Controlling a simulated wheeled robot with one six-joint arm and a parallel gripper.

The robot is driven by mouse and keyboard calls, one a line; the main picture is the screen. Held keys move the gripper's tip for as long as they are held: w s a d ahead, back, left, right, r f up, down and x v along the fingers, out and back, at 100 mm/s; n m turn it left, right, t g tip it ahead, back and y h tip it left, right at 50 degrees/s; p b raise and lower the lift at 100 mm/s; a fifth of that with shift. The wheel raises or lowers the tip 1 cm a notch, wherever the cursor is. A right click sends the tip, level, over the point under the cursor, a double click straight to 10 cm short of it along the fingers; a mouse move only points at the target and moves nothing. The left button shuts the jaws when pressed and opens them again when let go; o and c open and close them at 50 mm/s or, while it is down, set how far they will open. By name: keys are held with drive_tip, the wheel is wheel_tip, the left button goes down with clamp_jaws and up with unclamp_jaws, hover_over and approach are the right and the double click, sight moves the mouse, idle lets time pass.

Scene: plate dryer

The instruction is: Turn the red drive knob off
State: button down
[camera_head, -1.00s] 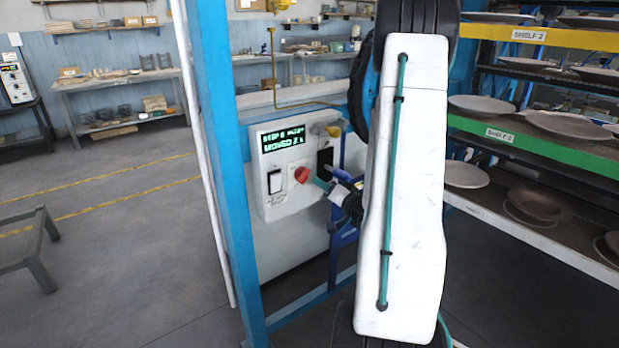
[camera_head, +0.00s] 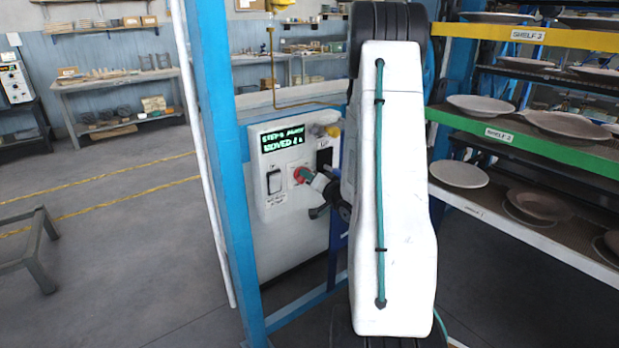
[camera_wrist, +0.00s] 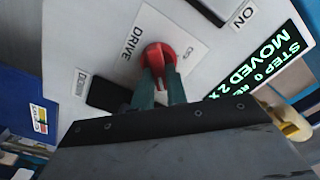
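The red drive knob (camera_wrist: 158,52) sits on a white plate marked DRIVE in the wrist view. In the head view the knob (camera_head: 298,175) is on the front of the white control box (camera_head: 268,208), partly covered by my gripper (camera_head: 308,175). In the wrist view the two teal fingertips of my gripper (camera_wrist: 159,74) flank the knob's raised red grip, one on each side. Part of the red grip shows between them. I cannot tell whether the fingers press on it.
A blue post (camera_head: 222,150) stands left of the box. Racks with plates, including a green-edged shelf (camera_head: 470,128), stand to the right.

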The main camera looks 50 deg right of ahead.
drive_tip(key=shift+n, duration=0.3)
drive_tip(key=n, duration=1.1)
drive_tip(key=a+n, duration=0.1)
drive_tip(key=n, duration=0.5)
drive_tip(key=shift+w, duration=0.1)
drive_tip(key=shift+n, duration=0.3)
idle(0.5)
drive_tip(key=c, duration=1.4)
unclamp_jaws()
